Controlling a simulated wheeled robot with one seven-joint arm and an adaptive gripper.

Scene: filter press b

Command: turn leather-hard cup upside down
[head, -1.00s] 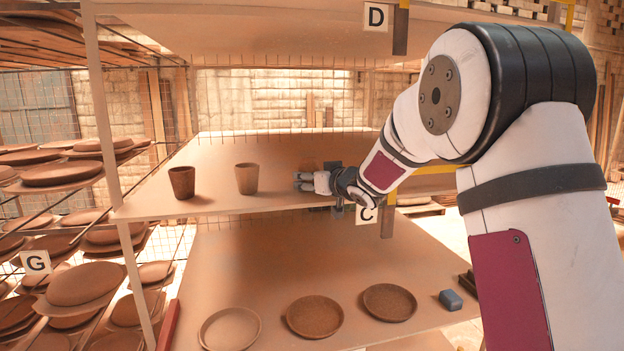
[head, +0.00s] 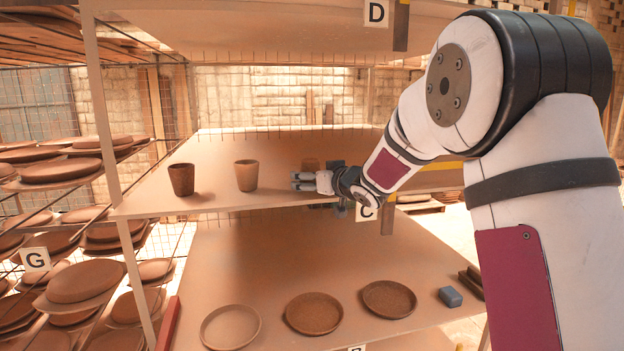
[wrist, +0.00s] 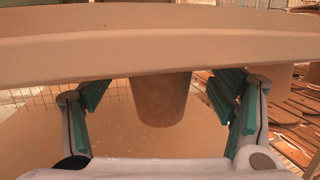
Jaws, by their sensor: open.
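Neither is labelled as leather-hard. My gripper (head: 295,181) is right of the tan cup, open and empty, its fingers pointing left towards it, with a gap between. In the wrist view a brown cup (wrist: 160,100) shows ahead between my open fingers (wrist: 159,97), not touching them. A pale beam hides its upper part, and I cannot tell there which cup it is.
The middle shelf (head: 225,205) carries label C; the upper shelf (head: 250,30), labelled D, hangs over it. Below, several round plates (head: 314,313) and a grey block (head: 450,297) sit on a lower shelf. A left post (head: 105,150) stands before rack G. Shelf room is clear behind the cups.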

